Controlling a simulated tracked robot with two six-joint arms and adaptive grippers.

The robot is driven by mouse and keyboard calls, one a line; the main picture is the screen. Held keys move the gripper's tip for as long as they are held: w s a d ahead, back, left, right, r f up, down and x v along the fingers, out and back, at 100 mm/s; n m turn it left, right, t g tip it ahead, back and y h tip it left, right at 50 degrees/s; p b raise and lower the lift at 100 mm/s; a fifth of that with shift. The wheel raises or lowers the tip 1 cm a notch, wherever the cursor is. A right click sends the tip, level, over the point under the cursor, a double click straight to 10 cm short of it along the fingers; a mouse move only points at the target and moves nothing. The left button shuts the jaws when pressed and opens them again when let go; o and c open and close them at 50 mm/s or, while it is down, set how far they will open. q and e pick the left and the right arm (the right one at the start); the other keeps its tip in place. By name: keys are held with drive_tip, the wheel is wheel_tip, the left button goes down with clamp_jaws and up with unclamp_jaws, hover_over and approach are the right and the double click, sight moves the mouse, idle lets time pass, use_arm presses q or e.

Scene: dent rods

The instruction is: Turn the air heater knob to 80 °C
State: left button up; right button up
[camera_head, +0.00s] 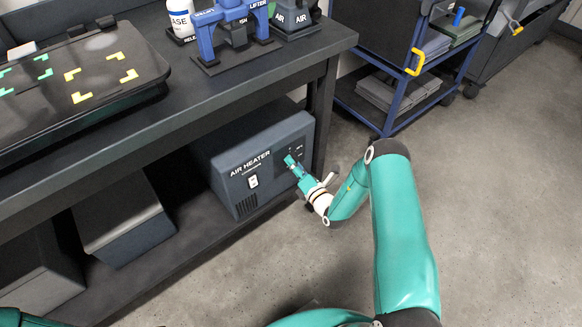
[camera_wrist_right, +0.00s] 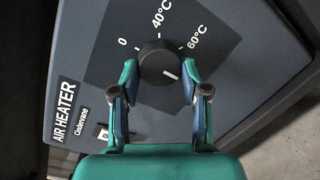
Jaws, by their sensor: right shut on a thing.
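The air heater (camera_head: 262,160) is a dark grey box on the shelf under the workbench. Its round black knob (camera_wrist_right: 159,62) shows in the right wrist view, with printed marks 0, 40 °C and 60 °C around it. The knob's white pointer line aims to the lower right, past the 60 °C mark, toward the right finger. No 80 °C label is visible; that side of the dial is covered by the finger. My right gripper (camera_wrist_right: 159,76) is shut on the knob, one finger on each side; in the head view it is at the heater's front (camera_head: 292,163). My left gripper is out of view.
A white switch (camera_head: 253,181) sits on the heater front, left of the knob. The workbench top (camera_head: 190,95) and its leg (camera_head: 323,115) are close above and beside the heater. A blue-framed cart (camera_head: 395,110) stands behind. Grey floor to the right is clear.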

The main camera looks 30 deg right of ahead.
drive_tip(key=shift+d, duration=0.4)
drive_tip(key=o, duration=1)
drive_tip(key=shift+o, duration=0.8)
drive_tip(key=shift+a, duration=0.15)
drive_tip(key=s, duration=1.2)
drive_tip(key=shift+a, duration=0.4)
